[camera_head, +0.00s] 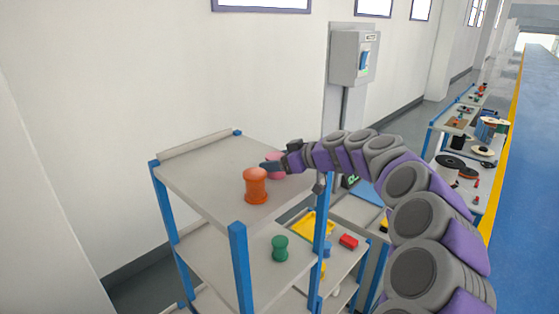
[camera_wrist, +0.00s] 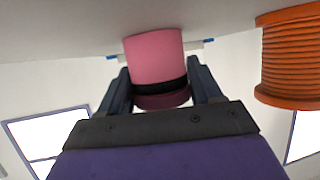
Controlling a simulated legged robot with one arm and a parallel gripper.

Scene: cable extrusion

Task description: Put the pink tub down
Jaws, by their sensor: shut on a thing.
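The pink tub (camera_wrist: 156,60) is between the two dark fingers of my gripper (camera_wrist: 158,72) in the wrist view, with a black band and a darker end nearest the palm. In the head view the pink tub (camera_head: 276,171) shows over the top shelf of the blue-legged rack (camera_head: 205,165), partly hidden by my gripper (camera_head: 270,166). My gripper is shut on the tub. I cannot tell whether the tub touches the shelf.
An orange spool (camera_head: 256,186) stands on the top shelf close beside the tub; it also shows in the wrist view (camera_wrist: 290,58). A green spool (camera_head: 280,248) stands on the shelf below. The left part of the top shelf is clear.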

